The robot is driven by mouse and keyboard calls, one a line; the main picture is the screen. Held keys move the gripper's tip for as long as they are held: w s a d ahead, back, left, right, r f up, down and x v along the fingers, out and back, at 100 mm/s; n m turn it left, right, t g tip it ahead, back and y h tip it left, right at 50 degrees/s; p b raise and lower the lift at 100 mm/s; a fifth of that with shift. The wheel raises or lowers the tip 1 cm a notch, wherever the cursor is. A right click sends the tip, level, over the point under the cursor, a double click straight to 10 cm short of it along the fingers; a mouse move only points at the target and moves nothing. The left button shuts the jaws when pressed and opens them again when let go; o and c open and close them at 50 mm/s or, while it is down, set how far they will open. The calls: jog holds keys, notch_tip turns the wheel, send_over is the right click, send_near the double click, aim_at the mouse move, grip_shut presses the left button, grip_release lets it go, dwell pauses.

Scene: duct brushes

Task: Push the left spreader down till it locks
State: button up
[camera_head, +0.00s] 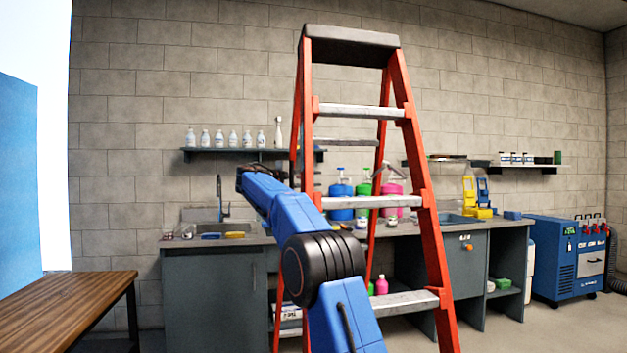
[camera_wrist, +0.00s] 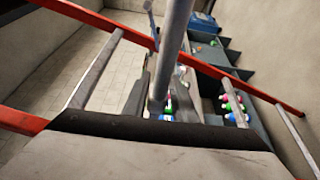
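An orange stepladder (camera_head: 401,110) with a dark top cap and pale treads stands upright in the middle of the head view. Its left spreader cannot be made out there; the ladder's left side is partly behind my blue arm. My gripper (camera_head: 243,180) is the small dark end of that arm, in the picture just left of the ladder's left rails; its fingers are too small to read. The wrist view shows the ladder's red rail (camera_wrist: 215,72) and pale treads from close by. A grey bar (camera_wrist: 176,45) crosses its middle, and I cannot tell what it is.
A wooden table (camera_head: 75,305) stands at the lower left. A grey counter (camera_head: 205,300) with a sink and coloured bottles runs along the wall behind the ladder. A blue machine (camera_head: 566,262) is at the right. Wall shelves (camera_head: 235,151) carry white bottles.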

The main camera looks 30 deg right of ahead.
jog(key=s+a, duration=0.2)
jog(key=a, duration=1.5)
jog(key=shift+a, duration=0.2)
jog(key=shift+r, duration=0.1)
